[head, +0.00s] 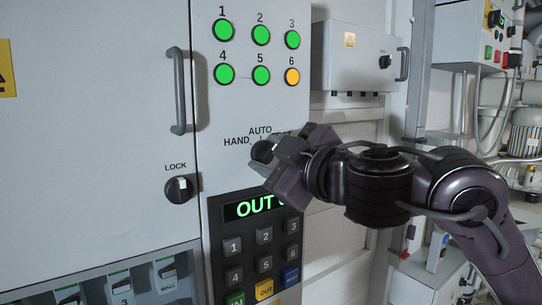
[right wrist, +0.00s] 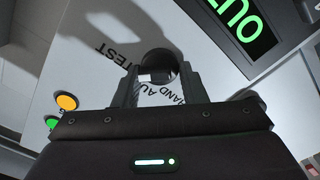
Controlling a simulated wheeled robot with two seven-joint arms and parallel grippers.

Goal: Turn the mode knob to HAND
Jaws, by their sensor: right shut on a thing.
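The black mode knob (head: 262,151) sits on the grey panel, under the labels HAND at its left and AUTO above it. The TEST label at its right is partly covered by my right gripper (head: 276,165). In the right wrist view, the round dark knob (right wrist: 160,64) sits between the two fingers of my right gripper (right wrist: 159,80), which is shut on it. A small pale patch shows at the knob's edge; I cannot tell for sure which label the knob points at. My left gripper is not in view.
A keypad (head: 262,247) with a green display (head: 240,210) lies just below the knob. A LOCK knob (head: 179,189) and a door handle (head: 179,90) are to the left. Several round lamps (head: 261,75) are above. A wall box (head: 352,60) stands behind at right.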

